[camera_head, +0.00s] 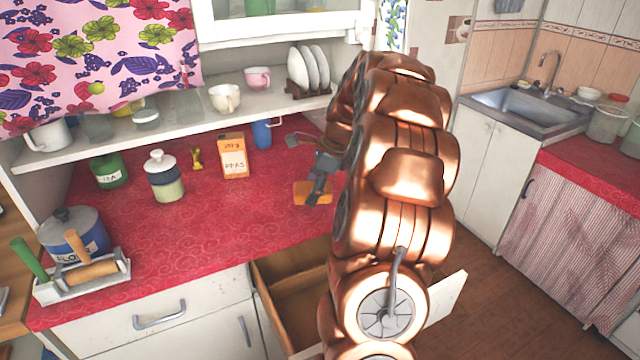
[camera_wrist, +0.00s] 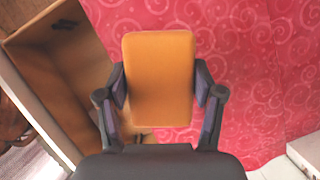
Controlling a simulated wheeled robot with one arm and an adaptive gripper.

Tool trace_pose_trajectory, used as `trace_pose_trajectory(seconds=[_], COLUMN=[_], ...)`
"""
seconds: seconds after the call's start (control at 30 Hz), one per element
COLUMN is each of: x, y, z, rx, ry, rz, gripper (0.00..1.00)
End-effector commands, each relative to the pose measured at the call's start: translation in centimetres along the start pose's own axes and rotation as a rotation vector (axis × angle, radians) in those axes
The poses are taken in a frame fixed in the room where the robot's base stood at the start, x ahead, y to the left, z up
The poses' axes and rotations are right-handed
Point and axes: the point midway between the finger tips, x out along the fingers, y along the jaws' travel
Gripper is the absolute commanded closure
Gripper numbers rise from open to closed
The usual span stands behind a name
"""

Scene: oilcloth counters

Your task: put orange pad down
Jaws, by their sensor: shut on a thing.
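The orange pad (camera_wrist: 160,80) is a flat rounded rectangle between the two fingers of my gripper (camera_wrist: 161,88) in the wrist view. My gripper is shut on its left and right sides. In the head view, the orange pad (camera_head: 312,192) shows at the tip of my gripper (camera_head: 318,188), over the red patterned counter (camera_head: 230,215) near its front edge. I cannot tell whether the pad touches the counter. My arm hides part of the counter to the right.
An open drawer (camera_head: 292,272) lies just in front of the counter edge, also in the wrist view (camera_wrist: 60,60). An orange box (camera_head: 233,157), a blue mug (camera_head: 262,134), a white-lidded jar (camera_head: 164,177) and a green tin (camera_head: 109,171) stand behind. The middle counter is clear.

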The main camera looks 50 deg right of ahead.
Motion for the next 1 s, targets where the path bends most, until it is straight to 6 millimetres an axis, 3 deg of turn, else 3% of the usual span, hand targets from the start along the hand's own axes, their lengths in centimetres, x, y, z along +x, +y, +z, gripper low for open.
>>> trace_pose_trajectory(seconds=[0.53, 0.83, 1.0], x=[-0.4, -0.2, 1.4], y=[-6.2, -6.9, -6.7], z=[-2.4, -2.9, -3.5], rx=[0.002, 0.001, 0.003], ry=[-0.001, -0.001, -0.002], rz=[-0.001, -0.001, 0.006], gripper=[0.57, 0.57, 0.57])
